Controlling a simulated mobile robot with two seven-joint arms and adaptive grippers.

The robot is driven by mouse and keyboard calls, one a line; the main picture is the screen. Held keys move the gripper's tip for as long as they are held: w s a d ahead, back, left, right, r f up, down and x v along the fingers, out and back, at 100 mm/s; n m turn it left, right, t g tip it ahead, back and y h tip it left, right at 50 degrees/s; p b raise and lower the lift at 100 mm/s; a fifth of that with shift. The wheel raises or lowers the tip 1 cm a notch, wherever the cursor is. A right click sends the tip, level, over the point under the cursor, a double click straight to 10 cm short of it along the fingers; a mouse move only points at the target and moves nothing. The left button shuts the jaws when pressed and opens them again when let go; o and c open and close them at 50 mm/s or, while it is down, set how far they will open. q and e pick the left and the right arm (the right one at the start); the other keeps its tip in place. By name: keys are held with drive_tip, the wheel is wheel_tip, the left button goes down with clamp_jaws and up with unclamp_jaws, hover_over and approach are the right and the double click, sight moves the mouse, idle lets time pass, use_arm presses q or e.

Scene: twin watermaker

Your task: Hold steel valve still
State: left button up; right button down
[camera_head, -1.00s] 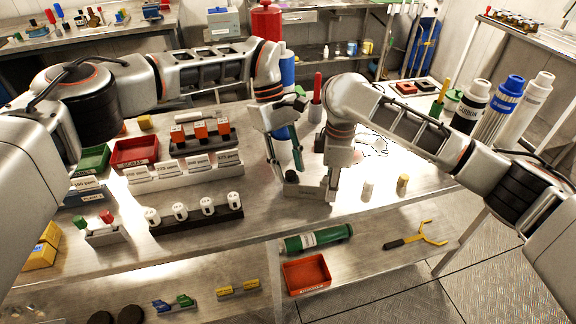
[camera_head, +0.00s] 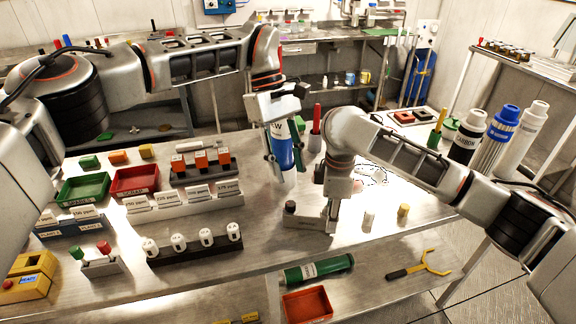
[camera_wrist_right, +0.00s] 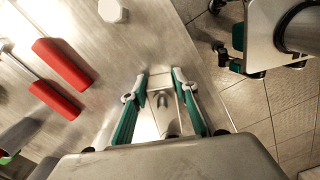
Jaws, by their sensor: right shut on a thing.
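The steel valve (camera_head: 303,219) is a low silver block with a dark knob at its left end, near the table's front edge. My right gripper (camera_wrist_right: 158,92) points down at it and is shut on it. In the wrist view, the teal fingers stand on either side of a bright metal part of the valve (camera_wrist_right: 162,101); the housing hides the rest. In the head view, my right wrist covers part of the contact. My left gripper (camera_head: 284,150) has its fingers on both sides of a blue and white cylinder (camera_head: 283,155); I cannot tell whether they grip it.
Two small pegs, one white (camera_head: 368,220) and one tan (camera_head: 403,211), stand right of the valve. A rack of white-capped vials (camera_head: 206,238) is left of it. Tall cartridges (camera_head: 503,122) stand at the right. A green cylinder (camera_head: 320,268) lies on the lower shelf.

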drive_tip(key=c, duration=1.5)
unclamp_jaws()
